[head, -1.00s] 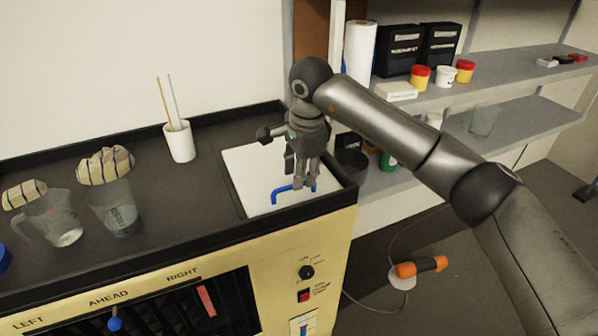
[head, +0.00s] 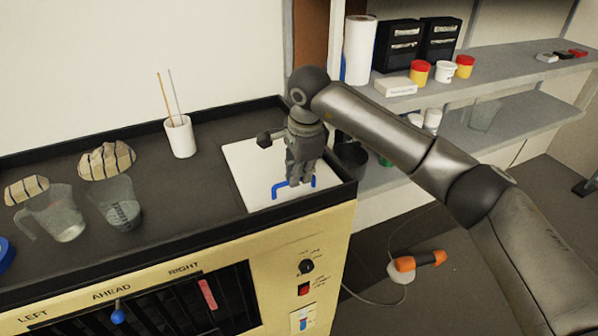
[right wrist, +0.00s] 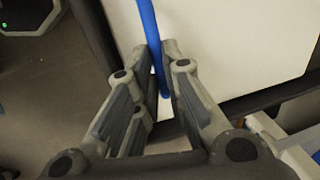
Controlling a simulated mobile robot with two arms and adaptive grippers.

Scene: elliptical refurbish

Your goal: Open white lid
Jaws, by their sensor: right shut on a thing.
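The white lid (head: 243,166) lies flat in the right end of the dark counter top. Its blue bar handle (head: 278,188) stands up near the front edge of the lid. My right gripper (head: 299,183) points down over the lid and is shut on the handle, hiding its middle. In the right wrist view the blue handle (right wrist: 148,28) runs between the fingertips (right wrist: 166,62), with the white lid (right wrist: 235,45) behind. The lid looks seated, with no gap visible at its edges. My left gripper is not in view.
A white cup with sticks (head: 180,138), a clear jug (head: 58,218), a beaker (head: 120,208) and striped cloths (head: 106,160) stand left of the lid. The counter's raised rim (head: 330,202) borders the lid in front. Shelves (head: 500,78) with containers are at right.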

